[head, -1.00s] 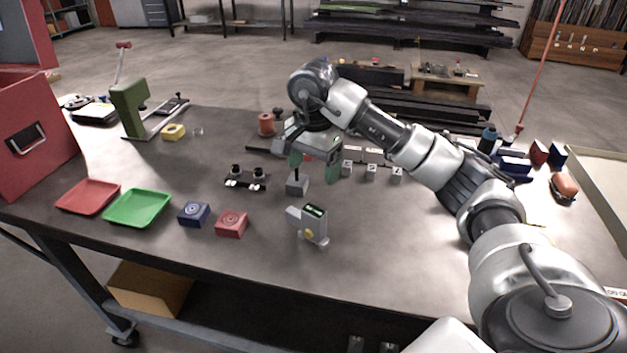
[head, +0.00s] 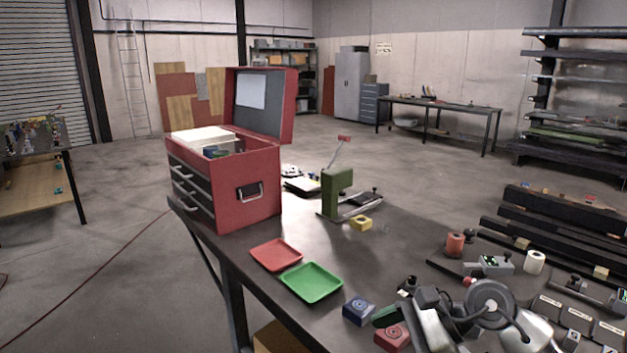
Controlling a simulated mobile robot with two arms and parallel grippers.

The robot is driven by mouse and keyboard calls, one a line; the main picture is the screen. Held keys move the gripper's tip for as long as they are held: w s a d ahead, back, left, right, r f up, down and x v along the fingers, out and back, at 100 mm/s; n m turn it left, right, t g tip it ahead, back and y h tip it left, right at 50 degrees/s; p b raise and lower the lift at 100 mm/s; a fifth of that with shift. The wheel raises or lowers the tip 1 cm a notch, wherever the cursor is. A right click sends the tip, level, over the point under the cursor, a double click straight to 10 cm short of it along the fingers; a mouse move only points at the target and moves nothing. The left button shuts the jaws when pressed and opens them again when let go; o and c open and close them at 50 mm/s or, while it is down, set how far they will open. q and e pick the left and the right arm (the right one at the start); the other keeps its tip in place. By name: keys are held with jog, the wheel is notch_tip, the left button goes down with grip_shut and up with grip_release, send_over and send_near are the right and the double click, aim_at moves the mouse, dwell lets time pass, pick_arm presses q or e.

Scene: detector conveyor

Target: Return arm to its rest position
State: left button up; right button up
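My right arm shows at the lower right of the head view, low over the front of the workbench (head: 240,262). The gripper's opening is not clearly visible. The arm partly covers the red block and the small parts behind it. My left gripper is not in view.
A red tray (head: 276,255) and a green tray (head: 311,282) lie left of the blocks. An open red toolbox (head: 247,187) stands at the bench's left end.

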jog(key=s+a+r+m+t+y, duration=0.2)
jog(key=a+r+m+t+y, duration=0.35)
jog(key=m+y, duration=0.4)
jog(key=d+f+m+t+h, duration=0.2)
jog(key=d+m+t+h, duration=0.45)
jog(key=m, duration=0.75)
jog(key=d+f+m+t+h, duration=0.3)
jog(key=m+t+h, duration=0.55)
jog(key=m, duration=0.65)
jog(key=s+d+f+m+g+h, duration=0.4)
jog(key=f+m+g+h, duration=0.3)
jog(key=f+m, duration=0.15)
jog(key=s+f+m+g+y, duration=0.1)
jog(key=s+f+m+g, duration=0.4)
jog(key=s, duration=0.4)
jog(key=s+f+m+g, duration=0.2)
jog(key=s+f+g, duration=0.45)
jog(key=s, duration=0.25)
notch_tip(320, 180, down, 27)
jog(key=s+g, duration=0.1)
jog(key=s+d+f+g, duration=0.1)
jog(key=s+d+f, duration=0.1)
jog(key=s+f, duration=1.3)
jog(key=shift+s+d+f, duration=0.3)
jog(key=shift+s, duration=0.25)
